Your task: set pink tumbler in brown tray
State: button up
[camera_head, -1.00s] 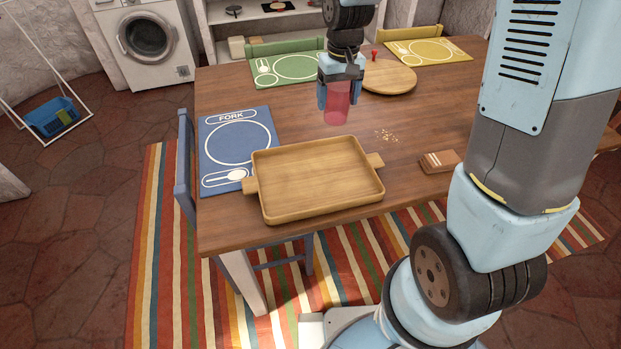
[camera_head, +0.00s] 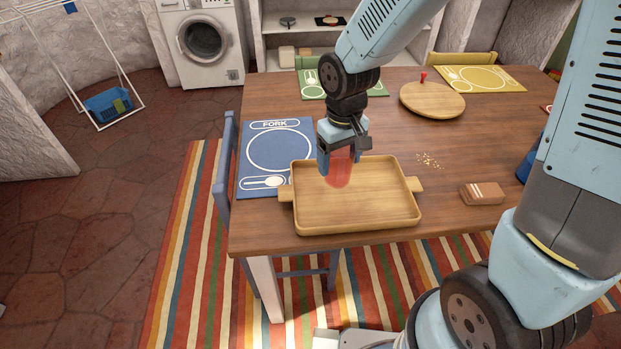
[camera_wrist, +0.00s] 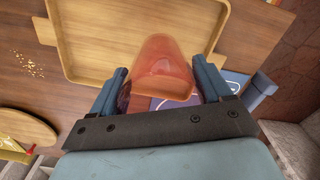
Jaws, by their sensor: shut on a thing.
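My gripper (camera_head: 337,172) is shut on the pink tumbler (camera_head: 341,168), a translucent reddish cup. In the head view they overlap the back left part of the brown tray (camera_head: 375,211), a rectangular wooden tray with two handles on the table. In the wrist view the tumbler (camera_wrist: 163,68) sits between the two blue fingers (camera_wrist: 163,88). The tray (camera_wrist: 82,62) shows beyond it there. The tumbler appears to be above the tray floor; I cannot tell the exact gap. The visible tray floor is bare.
A blue placemat (camera_head: 275,165) lies left of the tray. A round wooden board (camera_head: 432,100) with a red-knobbed item is at the back right. Crumbs (camera_head: 429,160) and a brown box (camera_head: 482,194) lie right of the tray. A blue chair (camera_head: 225,165) stands at the table's left edge.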

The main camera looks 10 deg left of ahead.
jog(key=a+f, duration=0.2)
jog(key=f, duration=0.1)
jog(key=w+a+f, duration=0.1)
jog(key=a+f, duration=0.1)
jog(key=f, duration=0.1)
jog(key=w+a+f, duration=0.1)
jog(key=a+f, duration=0.1)
jog(key=f, duration=0.1)
jog(key=shift+a+f, duration=0.1)
jog(key=shift+f, duration=0.25)
jog(key=o, duration=1.2)
notch_tip(320, 180, up, 12)
jog(key=shift+r, duration=0.1)
